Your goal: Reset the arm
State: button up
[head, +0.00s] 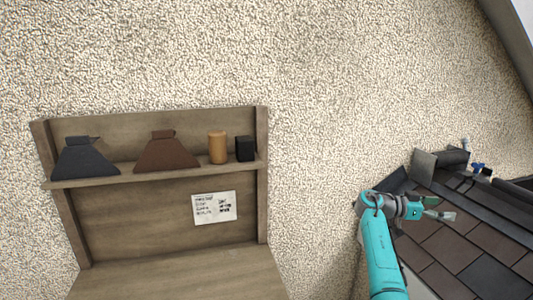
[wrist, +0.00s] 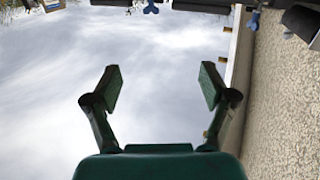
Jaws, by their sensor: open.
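My gripper (head: 440,212) is at the end of my teal arm at the right of the head view, in front of the tiled roof (head: 467,240). In the wrist view my gripper (wrist: 160,88) has its two green fingers spread wide apart. Nothing is between them; behind them is pale, cloudy sky. From the head view I cannot tell how far the fingers are from the tiles.
A wooden shelf unit (head: 155,178) stands against the rough wall (head: 330,80), holding a dark bag (head: 84,158), a brown bag (head: 166,153), an orange cylinder (head: 218,148) and a black block (head: 244,149). A paper note (head: 214,207) hangs below. A blue object (head: 478,168) lies on the roof's far edge.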

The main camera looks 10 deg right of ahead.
jog(key=s+a+f+n+t+y, duration=0.1)
jog(key=a+f+n+t, duration=0.25)
jog(key=f, duration=0.65)
jog(key=s+a+f+n+t+y, duration=0.1)
jog(key=s+a+f+n+t, duration=0.2)
jog(key=f, duration=0.7)
jog(key=a+f+n+t+y, duration=0.1)
jog(key=a+f+n+t, duration=0.2)
jog(key=f, duration=0.6)
jog(key=s+a+f+n+t+y, duration=0.4)
jog(key=s+a+f+n+y, duration=0.2)
jog(key=s+a+f, duration=0.9)
jog(key=s+a+r+n+t+y, duration=0.1)
jog(key=s+a+n+y, duration=0.15)
jog(key=s+a, duration=0.65)
jog(key=s+a+n+t+y, duration=0.1)
jog(key=s+a+t+y, duration=0.15)
jog(key=s+a, duration=0.55)
jog(key=s+a+r+n+t+y, duration=0.1)
jog(key=s+a+r+t+y, duration=0.1)
jog(key=s+r, duration=1.7)
notch_tip(320, 180, up, 3)
jog(key=shift+a+f+y, duration=0.15)
jog(key=shift+a+y, duration=0.45)
jog(key=shift+a, duration=0.2)
